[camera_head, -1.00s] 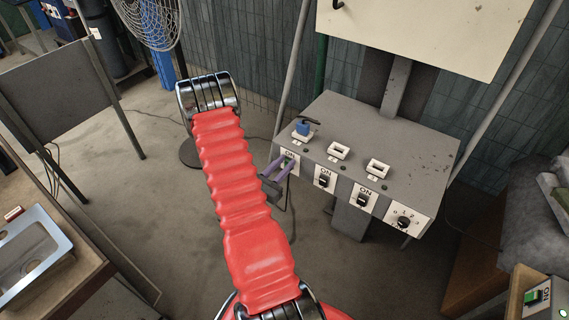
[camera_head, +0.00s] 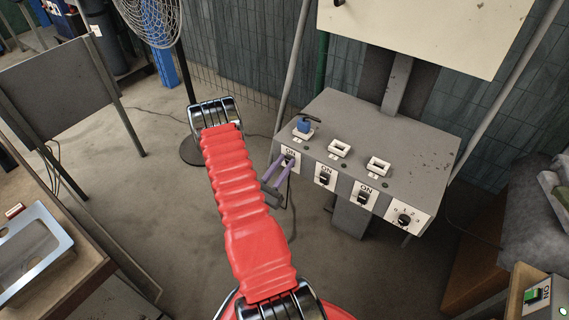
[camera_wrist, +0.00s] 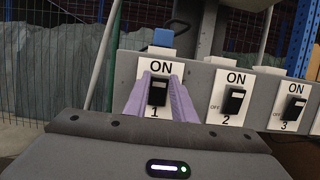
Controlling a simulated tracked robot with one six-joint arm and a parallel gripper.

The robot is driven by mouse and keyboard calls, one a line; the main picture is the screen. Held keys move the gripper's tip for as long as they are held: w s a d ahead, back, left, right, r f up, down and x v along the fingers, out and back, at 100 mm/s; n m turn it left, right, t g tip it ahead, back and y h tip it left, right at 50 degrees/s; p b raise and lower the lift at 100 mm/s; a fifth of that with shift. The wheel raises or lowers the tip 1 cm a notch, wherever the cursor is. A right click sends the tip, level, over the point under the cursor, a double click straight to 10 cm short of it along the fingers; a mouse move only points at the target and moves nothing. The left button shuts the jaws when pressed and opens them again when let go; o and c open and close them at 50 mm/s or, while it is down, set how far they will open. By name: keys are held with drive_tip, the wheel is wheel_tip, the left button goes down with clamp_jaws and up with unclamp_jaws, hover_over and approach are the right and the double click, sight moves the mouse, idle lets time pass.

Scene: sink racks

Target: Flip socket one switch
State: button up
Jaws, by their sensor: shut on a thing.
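The switch of socket one (camera_wrist: 158,93) is a dark rocker on a white plate marked ON and 1, on the front of the grey socket box (camera_head: 400,143). In the head view its plate (camera_head: 291,151) is partly covered by my fingers. My gripper (camera_wrist: 159,83) has two purple fingers, one on each side of the rocker, shut on it. The gripper also shows in the head view (camera_head: 287,163), at the left end of the box's front. A blue plug (camera_head: 304,126) sits in the socket above this switch.
Switches two (camera_head: 325,177) and three (camera_head: 363,196) and a rotary dial (camera_head: 404,219) lie to the right on the box's front. Two empty sockets (camera_head: 340,148) are on top. A fan (camera_head: 150,20) stands behind my arm, and a sink (camera_head: 30,245) is at the left.

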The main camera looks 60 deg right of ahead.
drive_tip(key=o, duration=1.1)
drive_tip(key=shift+c, duration=0.2)
drive_tip(key=shift+a, duration=0.1)
drive_tip(key=v, duration=1.3)
drive_tip(key=shift+a, duration=0.3)
drive_tip(key=shift+f, duration=0.1)
